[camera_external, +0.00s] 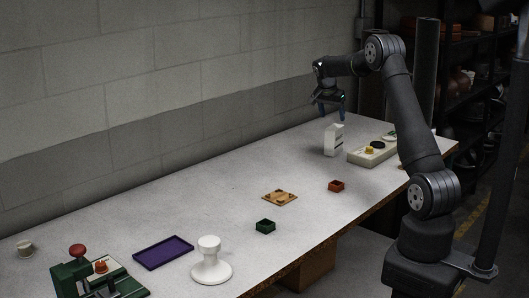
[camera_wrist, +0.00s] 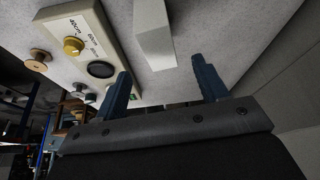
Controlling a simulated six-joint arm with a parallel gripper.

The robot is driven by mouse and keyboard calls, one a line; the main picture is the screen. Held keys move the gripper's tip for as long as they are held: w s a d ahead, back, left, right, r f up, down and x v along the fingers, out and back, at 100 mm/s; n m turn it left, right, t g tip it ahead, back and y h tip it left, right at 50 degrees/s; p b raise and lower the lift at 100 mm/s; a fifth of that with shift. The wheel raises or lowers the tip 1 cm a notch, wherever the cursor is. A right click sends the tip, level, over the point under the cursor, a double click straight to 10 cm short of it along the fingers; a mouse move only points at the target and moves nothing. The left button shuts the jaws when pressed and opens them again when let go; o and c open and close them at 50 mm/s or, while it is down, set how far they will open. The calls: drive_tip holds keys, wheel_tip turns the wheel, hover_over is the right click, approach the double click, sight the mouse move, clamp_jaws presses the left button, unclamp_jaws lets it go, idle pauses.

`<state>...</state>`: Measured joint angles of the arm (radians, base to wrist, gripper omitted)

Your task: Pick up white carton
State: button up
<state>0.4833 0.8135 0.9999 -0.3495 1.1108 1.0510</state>
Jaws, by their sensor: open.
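The white carton (camera_external: 333,140) stands upright on the table near its far right end. My gripper (camera_external: 331,115) is open and empty above the carton, apart from it. In the wrist view the carton (camera_wrist: 154,35) shows at the top middle, beyond the gap between the fingertips of my gripper (camera_wrist: 160,70).
A pale control panel (camera_external: 372,152) with a yellow knob (camera_wrist: 73,46) lies close beside the carton. The wall runs behind the table.

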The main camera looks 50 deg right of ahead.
sight(335, 127)
drive_tip(key=x, duration=0.9)
drive_tip(key=shift+s+f, duration=0.1)
drive_tip(key=shift+f, duration=0.25)
drive_tip(key=c, duration=1.1)
drive_tip(key=shift+c, duration=0.2)
drive_tip(key=shift+r, duration=0.15)
